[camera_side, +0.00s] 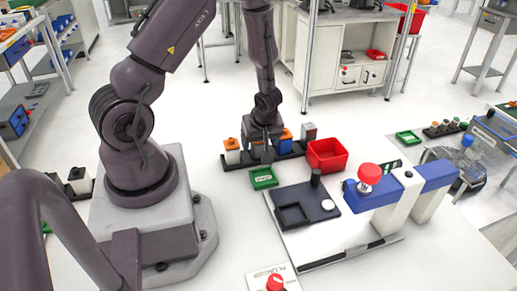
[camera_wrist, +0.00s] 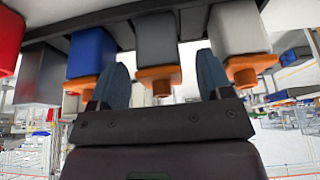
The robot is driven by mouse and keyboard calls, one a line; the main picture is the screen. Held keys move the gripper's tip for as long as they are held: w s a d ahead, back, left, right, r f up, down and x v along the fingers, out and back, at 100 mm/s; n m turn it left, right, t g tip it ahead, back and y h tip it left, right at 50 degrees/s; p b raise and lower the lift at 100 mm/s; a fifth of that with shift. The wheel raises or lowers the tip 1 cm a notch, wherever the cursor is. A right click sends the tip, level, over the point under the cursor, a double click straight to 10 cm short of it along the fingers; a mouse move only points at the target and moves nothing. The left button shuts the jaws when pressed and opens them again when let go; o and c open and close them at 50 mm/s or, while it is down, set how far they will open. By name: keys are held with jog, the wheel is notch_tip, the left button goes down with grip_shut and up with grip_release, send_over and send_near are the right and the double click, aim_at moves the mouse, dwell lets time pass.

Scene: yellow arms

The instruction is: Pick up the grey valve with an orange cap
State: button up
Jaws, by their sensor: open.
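The grey valve with an orange cap (camera_wrist: 155,43) is in the middle of the wrist view, with its cap toward my gripper (camera_wrist: 160,82). My gripper is open, with one finger on either side of that cap. I cannot tell whether the fingers touch the valve. In the side view my gripper (camera_side: 262,138) points down over the dark rack (camera_side: 233,166) and mostly hides the grey valve. A white valve with an orange cap (camera_side: 232,155) stands to its left and a blue one with an orange cap (camera_side: 285,144) to its right.
A small green tray (camera_side: 263,178) lies in front. A dark plate (camera_side: 305,205) and a blue-and-white fixture (camera_side: 385,195) stand to the right.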

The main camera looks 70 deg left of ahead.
jog(key=shift+x, duration=1.05)
jog(key=c, duration=1)
jog(key=shift+c, duration=0.2)
